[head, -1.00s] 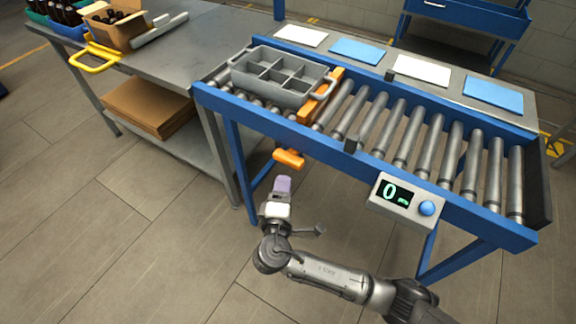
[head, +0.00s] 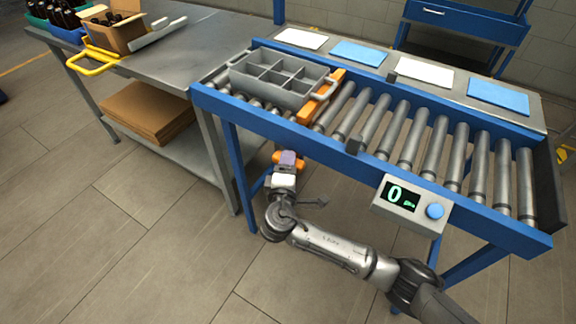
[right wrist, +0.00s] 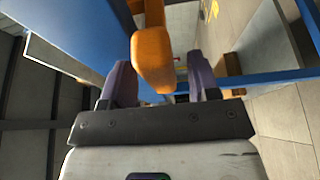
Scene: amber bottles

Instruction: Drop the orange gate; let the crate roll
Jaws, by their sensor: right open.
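A grey divided crate (head: 283,76) sits on the roller conveyor (head: 400,135) at its left end. The orange gate (head: 321,95) stands up across the rollers, right beside the crate's right end. The orange gate handle (head: 283,157) sticks out below the conveyor's near blue rail. My right gripper (head: 289,160) is at this handle and partly covers it. In the right wrist view the handle (right wrist: 153,60) lies between the two purple fingers of my right gripper (right wrist: 161,84), which are apart, with a gap at each side. My left gripper is not in view.
A display box (head: 410,205) reading 0 with a blue button hangs on the near rail. White and blue cards lie along the far side. A steel bench (head: 195,55) at left carries a carton of bottles (head: 115,28) and a yellow handle (head: 92,60).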

